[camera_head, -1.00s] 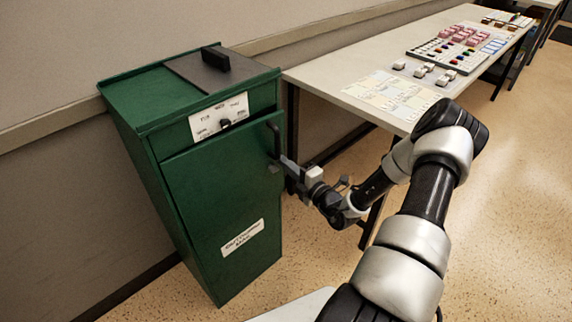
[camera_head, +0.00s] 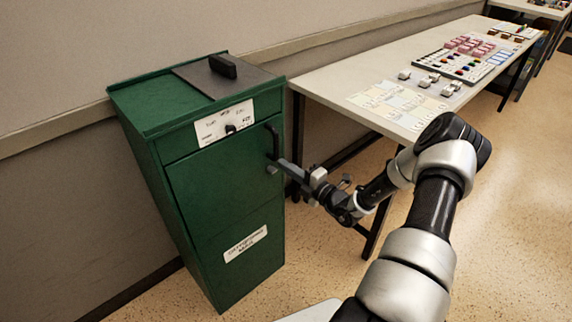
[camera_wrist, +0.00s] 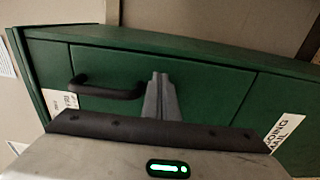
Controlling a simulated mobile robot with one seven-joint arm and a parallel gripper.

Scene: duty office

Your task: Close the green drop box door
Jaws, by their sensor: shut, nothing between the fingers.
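The green drop box (camera_head: 190,230) stands upright against the wall, on the left in the head view. Its door (camera_head: 222,190) looks flush with the front, with no clear gap at its edge. The dark door handle (camera_head: 275,141) is near the door's upper right edge, and it also shows in the wrist view (camera_wrist: 106,90). My gripper (camera_head: 273,167) is shut and empty, with its fingertips at the door front just below the handle. In the wrist view, the fingers (camera_wrist: 160,98) point at the green door beside the handle; I cannot tell whether they touch it.
A black-handled lid plate (camera_head: 205,82) lies on top of the box. A long table (camera_head: 330,85) with cards and small items stands close to its right. The floor in front is clear.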

